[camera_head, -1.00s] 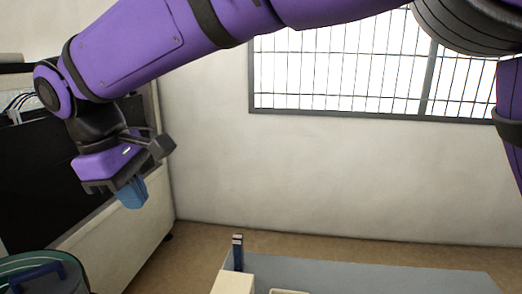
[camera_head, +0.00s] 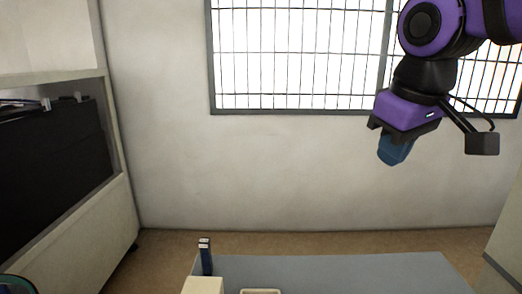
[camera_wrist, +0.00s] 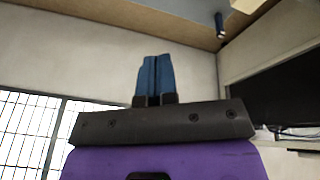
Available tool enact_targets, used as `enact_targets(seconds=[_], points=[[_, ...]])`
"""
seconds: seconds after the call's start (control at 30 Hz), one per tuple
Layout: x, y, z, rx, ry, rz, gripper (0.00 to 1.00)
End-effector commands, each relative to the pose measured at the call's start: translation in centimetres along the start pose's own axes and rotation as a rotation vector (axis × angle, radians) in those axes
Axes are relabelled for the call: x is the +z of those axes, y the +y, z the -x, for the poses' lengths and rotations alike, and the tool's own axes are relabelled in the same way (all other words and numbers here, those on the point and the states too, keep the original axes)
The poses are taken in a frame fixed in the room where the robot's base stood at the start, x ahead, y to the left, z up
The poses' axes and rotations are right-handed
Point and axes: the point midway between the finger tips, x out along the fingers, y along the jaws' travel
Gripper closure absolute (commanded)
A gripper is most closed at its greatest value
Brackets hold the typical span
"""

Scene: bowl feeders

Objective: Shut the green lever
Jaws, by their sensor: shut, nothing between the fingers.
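I cannot see a green lever in either view now. My gripper (camera_head: 393,152) is in the right half of the head view, raised in front of the wall under the window. Its blue fingers point down and are shut together with nothing between them. In the wrist view the fingers (camera_wrist: 155,70) show closed side by side, touching nothing.
A grey table (camera_head: 340,272) is at the bottom, with a dark blue post (camera_head: 206,258), a cream block (camera_head: 203,285) and a cream tray (camera_head: 260,291). A cabinet (camera_head: 85,235) with a black panel (camera_head: 50,170) stands left. A teal rim (camera_head: 18,284) shows bottom left.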

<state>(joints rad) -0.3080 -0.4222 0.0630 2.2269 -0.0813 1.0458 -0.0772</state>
Motion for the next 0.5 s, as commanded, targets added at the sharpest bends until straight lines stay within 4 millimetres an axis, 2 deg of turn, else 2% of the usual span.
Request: enact_targets(seconds=[0.03,0.1,0.3,0.4,0.5], points=[[2.0,1.1,0.0,0.008,0.018,-0.063,1.0],[4.4,2.3,-0.1,0.016,0.042,-0.147,1.0],[10.6,4.1,-1.1,0.036,0.106,-0.354,1.0],[12.5,4.4,-1.5,0.043,0.131,-0.421,1.0],[13.6,4.5,-1.9,0.047,0.144,-0.461,1.0]])
